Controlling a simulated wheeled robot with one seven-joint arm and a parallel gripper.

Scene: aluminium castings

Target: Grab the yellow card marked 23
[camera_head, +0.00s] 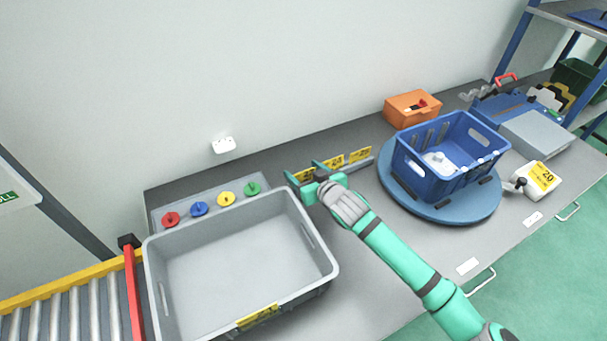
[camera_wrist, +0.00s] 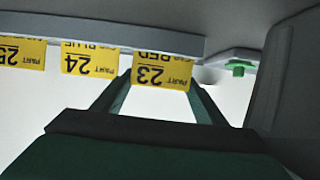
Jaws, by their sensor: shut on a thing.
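The yellow card marked 23 (camera_wrist: 150,75) shows upside down in the wrist view, with "PART" and "RED" on it. My gripper (camera_wrist: 162,88) is shut on this card, one dark green finger at each side of it. The card's edge still meets the long grey rail (camera_wrist: 100,32). Yellow cards marked 24 (camera_wrist: 85,62) and 25 (camera_wrist: 22,54) stand in the same rail beside it. In the head view my gripper (camera_head: 306,174) is at the left end of the card row, and the held card is partly hidden by the fingers.
A large grey bin (camera_head: 240,258) stands close left of my gripper. Behind it are red, blue, yellow and green knobs (camera_head: 252,188). A blue crate (camera_head: 440,180) sits on a round blue turntable (camera_head: 395,190) to the right. An orange box (camera_head: 410,105) stands near the wall.

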